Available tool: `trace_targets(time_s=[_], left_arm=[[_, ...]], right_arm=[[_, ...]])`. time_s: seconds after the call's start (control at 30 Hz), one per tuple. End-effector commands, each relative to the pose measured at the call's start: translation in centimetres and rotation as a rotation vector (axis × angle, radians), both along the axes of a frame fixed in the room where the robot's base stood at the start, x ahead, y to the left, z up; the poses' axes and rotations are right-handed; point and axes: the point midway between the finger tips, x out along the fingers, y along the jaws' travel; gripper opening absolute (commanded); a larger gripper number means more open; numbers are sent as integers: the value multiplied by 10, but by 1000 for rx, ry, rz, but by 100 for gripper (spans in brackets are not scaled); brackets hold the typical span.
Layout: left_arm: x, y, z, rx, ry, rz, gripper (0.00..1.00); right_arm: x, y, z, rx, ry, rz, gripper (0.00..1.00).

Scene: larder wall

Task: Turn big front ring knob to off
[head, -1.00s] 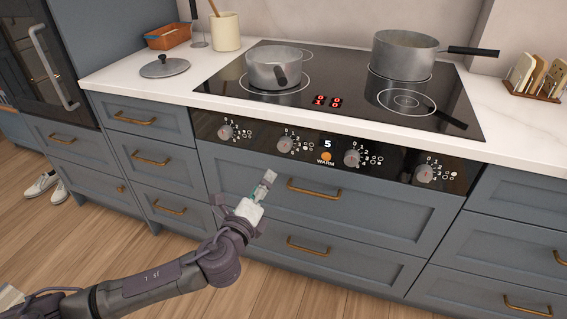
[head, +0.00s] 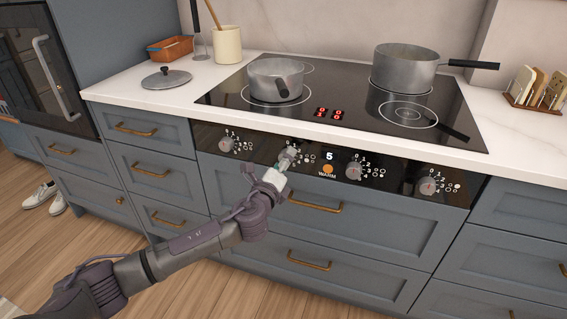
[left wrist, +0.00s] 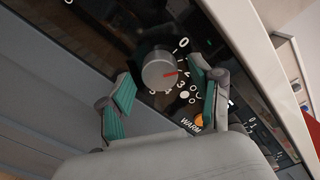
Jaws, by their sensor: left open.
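The control panel (head: 325,165) has a row of silver knobs: one at far left (head: 226,145), one second from left (head: 290,154), one right of the WARM light (head: 354,171) and one at far right (head: 428,187). My left gripper (head: 283,163) is at the second knob, partly covering it. In the left wrist view that knob (left wrist: 159,72) lies just beyond the fingertips, between the two teal-padded fingers (left wrist: 163,98). The fingers are open, with gaps on both sides. Its red mark points toward the low numbers, away from 0. My right gripper is out of view.
A small pot (head: 275,80) stands on the front left ring and a larger pot (head: 404,68) at the back right of the black hob (head: 340,92). Its red display (head: 329,114) is lit. Drawer handles (head: 315,202) stick out below the panel.

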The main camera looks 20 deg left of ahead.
Motion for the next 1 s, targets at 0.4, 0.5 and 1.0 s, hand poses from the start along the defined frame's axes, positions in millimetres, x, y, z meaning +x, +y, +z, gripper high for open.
trace_targets(time_s=[0.4, 0.5, 1.0], left_arm=[[1, 0, 0, 0, 1, 1, 39], [1, 0, 0, 0, 1, 1, 23], [1, 0, -2, -90, 5, 1, 4]], right_arm=[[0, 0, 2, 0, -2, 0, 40], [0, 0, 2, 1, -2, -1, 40], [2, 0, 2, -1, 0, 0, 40]])
